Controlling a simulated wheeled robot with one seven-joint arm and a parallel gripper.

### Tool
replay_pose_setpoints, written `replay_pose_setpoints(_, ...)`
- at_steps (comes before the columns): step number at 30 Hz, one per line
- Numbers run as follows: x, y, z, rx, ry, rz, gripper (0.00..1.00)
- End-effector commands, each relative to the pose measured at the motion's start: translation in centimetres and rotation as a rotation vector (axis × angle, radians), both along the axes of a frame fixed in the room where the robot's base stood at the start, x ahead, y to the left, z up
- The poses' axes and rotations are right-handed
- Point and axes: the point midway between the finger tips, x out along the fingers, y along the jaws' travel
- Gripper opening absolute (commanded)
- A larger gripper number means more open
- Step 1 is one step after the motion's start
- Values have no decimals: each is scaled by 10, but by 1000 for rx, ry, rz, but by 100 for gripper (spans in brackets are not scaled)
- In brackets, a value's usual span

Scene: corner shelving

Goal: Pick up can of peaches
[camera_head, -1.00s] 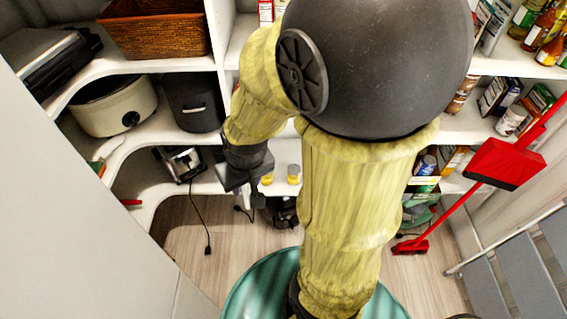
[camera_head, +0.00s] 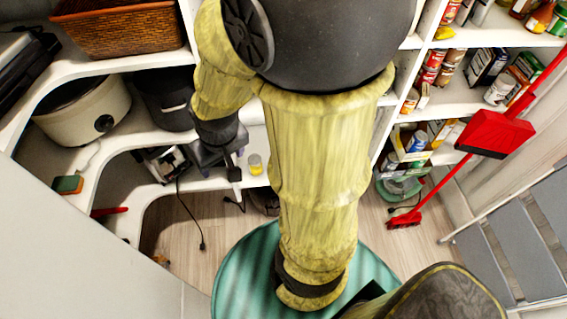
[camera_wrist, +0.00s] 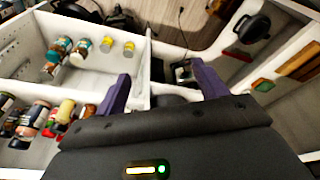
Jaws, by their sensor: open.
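In the head view a small yellow can (camera_head: 255,164) stands on a low white shelf. The wrist view shows two small yellow cans, a left one (camera_wrist: 105,43) and a right one (camera_wrist: 129,45), side by side near a shelf edge. Their labels are too small to read, so I cannot tell whether either holds peaches. My gripper (camera_head: 222,152) is just left of the visible can in the head view.
Several cans and jars (camera_wrist: 60,55) share the white shelving in the wrist view. A white slow cooker (camera_head: 85,112) and a dark pot (camera_head: 165,98) stand on the left shelves. A red dustpan (camera_head: 495,133) is at the right.

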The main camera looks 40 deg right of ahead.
Motion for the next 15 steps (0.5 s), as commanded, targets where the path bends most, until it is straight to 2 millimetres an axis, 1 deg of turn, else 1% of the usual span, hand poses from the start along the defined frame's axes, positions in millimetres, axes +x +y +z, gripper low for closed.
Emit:
replay_pose_setpoints(1,4,-4,-12,-2,-1,-9,81)
replay_pose_setpoints(5,22,-18,-43,-8,-9,-39,81)
replay_pose_setpoints(9,47,-43,-84,-17,-22,-83,81)
replay_pose_setpoints(11,57,-55,-101,-21,-28,-103,81)
replay_pose_setpoints(15,80,-85,-142,-27,-43,-148,81)
